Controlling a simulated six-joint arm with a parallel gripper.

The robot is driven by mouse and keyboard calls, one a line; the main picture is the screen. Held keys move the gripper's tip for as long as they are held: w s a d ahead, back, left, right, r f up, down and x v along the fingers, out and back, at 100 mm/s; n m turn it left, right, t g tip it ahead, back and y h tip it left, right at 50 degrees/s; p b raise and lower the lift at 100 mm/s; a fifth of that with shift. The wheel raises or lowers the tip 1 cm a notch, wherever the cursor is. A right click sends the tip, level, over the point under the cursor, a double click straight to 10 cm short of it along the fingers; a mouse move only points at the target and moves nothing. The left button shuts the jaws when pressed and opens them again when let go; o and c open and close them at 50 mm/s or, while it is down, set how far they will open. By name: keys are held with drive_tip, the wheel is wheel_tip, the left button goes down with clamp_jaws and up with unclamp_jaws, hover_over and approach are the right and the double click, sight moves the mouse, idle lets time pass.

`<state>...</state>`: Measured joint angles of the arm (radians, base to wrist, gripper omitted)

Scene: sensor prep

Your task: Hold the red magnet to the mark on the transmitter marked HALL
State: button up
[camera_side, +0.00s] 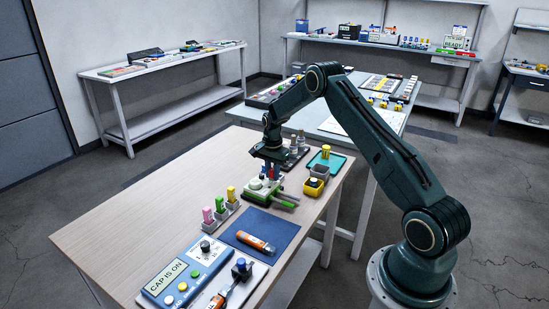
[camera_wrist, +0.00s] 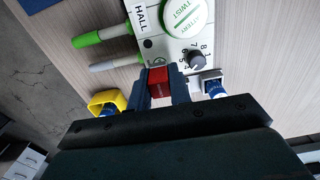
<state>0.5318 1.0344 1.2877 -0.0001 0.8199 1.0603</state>
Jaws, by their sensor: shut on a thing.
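In the side view the transmitter (camera_side: 262,188) lies on the wooden table under my gripper (camera_side: 269,164). In the wrist view my gripper (camera_wrist: 160,90) is shut on the red magnet (camera_wrist: 160,84). The magnet is close to the transmitter's near edge, just short of the mark in the picture. I cannot tell its height or whether it touches.
Green and grey rods (camera_wrist: 98,33) stick out from the transmitter. A yellow cup (camera_side: 314,186) stands right of it, and a teal tray (camera_side: 345,160) lies behind. Pink, green and yellow pieces stand in grey holders (camera_side: 220,216). A blue mat (camera_side: 240,236) and a CAP IS ON display unit (camera_side: 185,270) are in front.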

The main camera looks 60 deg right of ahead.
drive_tip(key=shift+f, duration=0.45)
idle(1.1)
drive_tip(key=shift+r, duration=0.15)
idle(2.1)
drive_tip(key=shift+r, duration=3.4)
